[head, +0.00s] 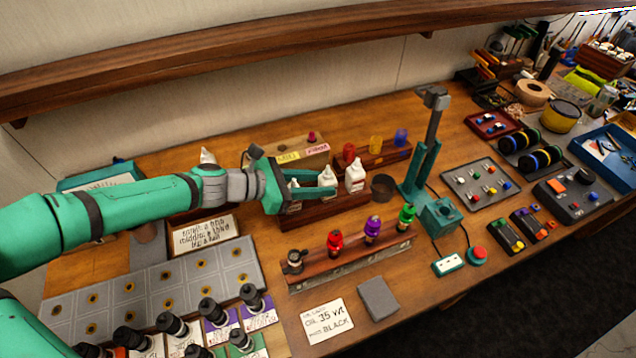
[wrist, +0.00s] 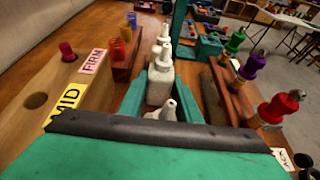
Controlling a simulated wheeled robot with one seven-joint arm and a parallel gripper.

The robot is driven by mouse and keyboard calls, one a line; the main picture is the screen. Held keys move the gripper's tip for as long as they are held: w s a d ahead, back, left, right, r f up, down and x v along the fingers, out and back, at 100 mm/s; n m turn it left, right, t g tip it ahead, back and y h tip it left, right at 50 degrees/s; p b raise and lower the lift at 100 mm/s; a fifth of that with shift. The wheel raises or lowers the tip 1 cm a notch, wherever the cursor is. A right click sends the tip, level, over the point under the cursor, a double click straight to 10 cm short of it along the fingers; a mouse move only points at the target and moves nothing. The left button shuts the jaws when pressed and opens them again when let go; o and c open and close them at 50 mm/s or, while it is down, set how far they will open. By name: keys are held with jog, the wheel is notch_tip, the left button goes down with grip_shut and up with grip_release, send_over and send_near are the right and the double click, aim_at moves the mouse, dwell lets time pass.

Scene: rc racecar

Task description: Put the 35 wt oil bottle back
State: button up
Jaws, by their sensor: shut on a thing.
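My gripper (head: 326,181) is over the dark wooden bottle rack (head: 322,215), its fingers around a white oil bottle (head: 327,175). In the wrist view this bottle (wrist: 160,85) stands upright between the fingertips (wrist: 160,92). Another white bottle (head: 355,178) is just beyond the fingertips, and one more (head: 293,188) is close to the palm, partly hidden by the gripper. The bottle labels cannot be read, so I cannot tell which is 35 wt. The fingers hide whether the held bottle's base touches the rack. A card (head: 327,322) reads "oil 35 wt" and "black".
A rack of red, purple and green-capped shocks (head: 372,230) stands in front. A wooden block with MID and FIRM labels (head: 290,152) and coloured cups (head: 375,146) are behind. A teal stand (head: 425,175) rises to the right. A white bottle tip (head: 207,156) shows behind my arm.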

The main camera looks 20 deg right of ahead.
jog(key=shift+a+f, duration=0.35)
jog(key=shift+a, duration=0.2)
jog(key=shift+d+f, duration=0.1)
jog(key=shift+f, duration=0.4)
jog(key=o, duration=1)
jog(key=shift+c, duration=0.2)
jog(key=shift+o, duration=0.5)
jog(key=shift+w, duration=0.1)
jog(key=shift+w+r, duration=0.1)
jog(key=shift+r, duration=0.25)
jog(key=r+v, duration=0.1)
jog(key=v, duration=1.1)
